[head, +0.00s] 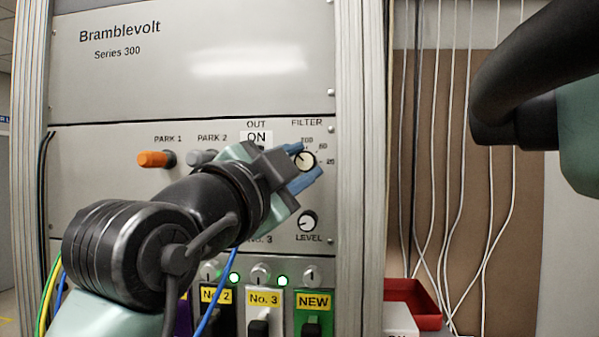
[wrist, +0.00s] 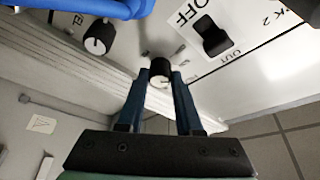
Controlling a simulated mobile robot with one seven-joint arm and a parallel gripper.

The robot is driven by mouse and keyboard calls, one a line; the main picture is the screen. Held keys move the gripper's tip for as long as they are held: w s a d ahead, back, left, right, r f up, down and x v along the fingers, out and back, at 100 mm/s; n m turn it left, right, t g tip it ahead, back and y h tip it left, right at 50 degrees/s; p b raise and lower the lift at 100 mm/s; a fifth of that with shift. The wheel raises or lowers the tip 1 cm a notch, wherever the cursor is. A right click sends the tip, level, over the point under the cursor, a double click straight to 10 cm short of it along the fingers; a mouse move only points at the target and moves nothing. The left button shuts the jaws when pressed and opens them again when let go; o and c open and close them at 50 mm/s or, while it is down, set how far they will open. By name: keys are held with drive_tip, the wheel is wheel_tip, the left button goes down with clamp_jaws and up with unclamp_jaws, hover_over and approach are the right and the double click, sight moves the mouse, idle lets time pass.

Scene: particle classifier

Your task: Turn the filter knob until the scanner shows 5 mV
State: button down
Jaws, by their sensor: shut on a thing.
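The filter knob (head: 306,161) is a small round knob with a pale face and dark side, on the grey panel under the word FILTER. Marks 100, 60 and 25 are printed around it; its exact pointer setting is too small to read. My gripper (head: 304,162) reaches it from the lower left, with one blue finger above and one below. In the wrist view my gripper (wrist: 160,80) has its fingertips on both sides of the filter knob (wrist: 160,72), shut on it. No scanner reading is legible in either view.
The level knob (head: 308,221) sits just below the filter knob. The OUT switch (wrist: 211,36) is close by. A blue cable (wrist: 100,7) crosses the wrist view. A red tray (head: 425,322) is lower right.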

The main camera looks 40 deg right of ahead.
idle(0.4)
drive_tip(key=c, duration=0.8)
unclamp_jaws()
drive_tip(key=shift+c, duration=0.2)
drive_tip(key=b+v, duration=0.5)
drive_tip(key=v, duration=0.8)
